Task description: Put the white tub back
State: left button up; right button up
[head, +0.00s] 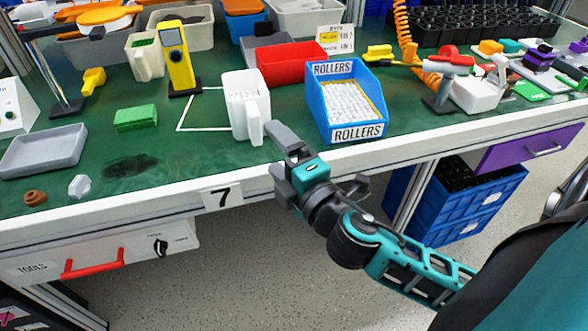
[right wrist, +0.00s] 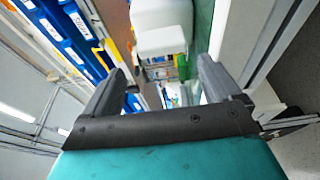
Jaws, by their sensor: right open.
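The white tub (head: 240,95) stands upright on the green bench top near the front edge, with its handle facing the front. It covers the right part of a white outline (head: 180,118) painted on the bench, and the visible lines extend to its left. My right gripper (head: 280,157) is open and empty at the bench edge, just in front and to the right of the handle. In the right wrist view the tub (right wrist: 160,25) is ahead, beyond the fingertips (right wrist: 160,85), apart from them. My left gripper is not in view.
A blue ROLLERS bin (head: 345,100) stands close to the tub's right, a red bin (head: 292,62) behind. A yellow device (head: 178,58) stands at the back left. A green block (head: 135,118) and grey tray (head: 45,150) lie left. The bench just left of the tub is clear.

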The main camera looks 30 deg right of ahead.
jog(key=s, duration=0.5)
jog(key=s+a+f+m+g+y, duration=0.1)
jog(key=s+a+f+m+g, duration=0.1)
jog(key=f+m, duration=0.5)
jog(key=s+a+f+m+g+y, duration=0.2)
jog(key=a+f+m+g, duration=0.3)
jog(key=f, duration=0.8)
jog(key=m, duration=0.3)
jog(key=shift+b, duration=0.3)
jog(key=shift+d, duration=0.1)
